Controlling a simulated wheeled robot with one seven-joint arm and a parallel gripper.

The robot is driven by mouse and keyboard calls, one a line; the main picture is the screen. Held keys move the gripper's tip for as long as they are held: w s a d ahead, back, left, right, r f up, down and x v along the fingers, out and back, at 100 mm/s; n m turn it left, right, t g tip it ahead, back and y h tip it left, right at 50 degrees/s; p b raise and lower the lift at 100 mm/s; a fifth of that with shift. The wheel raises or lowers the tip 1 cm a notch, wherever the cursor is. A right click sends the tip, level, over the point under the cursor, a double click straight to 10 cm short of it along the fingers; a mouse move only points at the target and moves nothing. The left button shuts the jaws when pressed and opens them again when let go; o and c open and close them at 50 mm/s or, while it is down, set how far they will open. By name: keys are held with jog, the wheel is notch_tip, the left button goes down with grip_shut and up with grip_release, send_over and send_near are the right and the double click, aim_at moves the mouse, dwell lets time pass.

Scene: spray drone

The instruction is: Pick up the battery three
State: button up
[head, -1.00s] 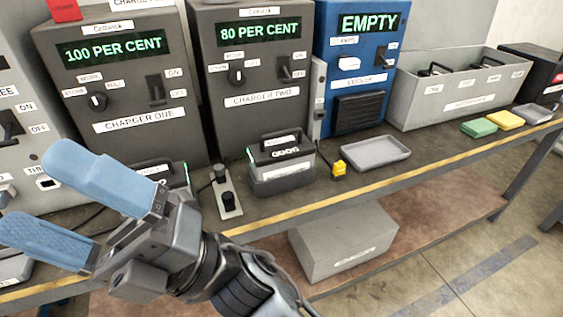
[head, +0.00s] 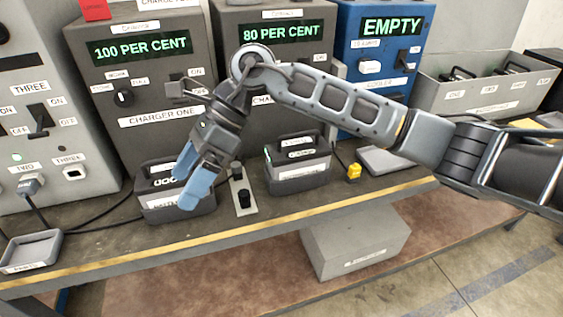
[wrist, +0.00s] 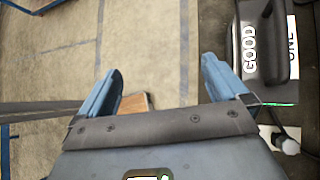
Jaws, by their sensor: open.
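No label reading "three" can be made out on any battery, so I cannot tell which is battery three. One dark battery (head: 160,208) with a top handle stands in front of charger one. Another battery (head: 300,172) stands in front of charger two. My gripper (head: 184,190) is open and empty, fingers pointing down, in front of the charger-one battery and hiding part of it. In the wrist view my gripper (wrist: 162,70) has bare floor between its fingers. A battery (wrist: 262,45) marked "GOOD" and "ONE" lies right of the right finger, apart from it.
Charger one (head: 150,80) reads 100 per cent, charger two (head: 262,50) 80 per cent, the blue cooler (head: 385,25) EMPTY. A grey bin (head: 465,97) with several handled things is at right. A switch strip (head: 241,195) and yellow plug (head: 354,172) sit near the batteries. A small tray (head: 32,250) is at left.

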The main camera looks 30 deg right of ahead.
jog(key=w+d+f+t+h, duration=0.1)
jog(key=w+d+h, duration=0.25)
jog(key=d, duration=0.85)
jog(key=r+h, duration=0.2)
jog(key=h, duration=0.4)
send_over(299, 136)
jog(key=shift+w+d+m+p, duration=0.25)
jog(key=shift+d+m+p, duration=0.05)
jog(key=shift+f+p, duration=0.9)
jog(key=shift+f, duration=2.95)
grip_shut()
jog(key=shift+r, duration=0.25)
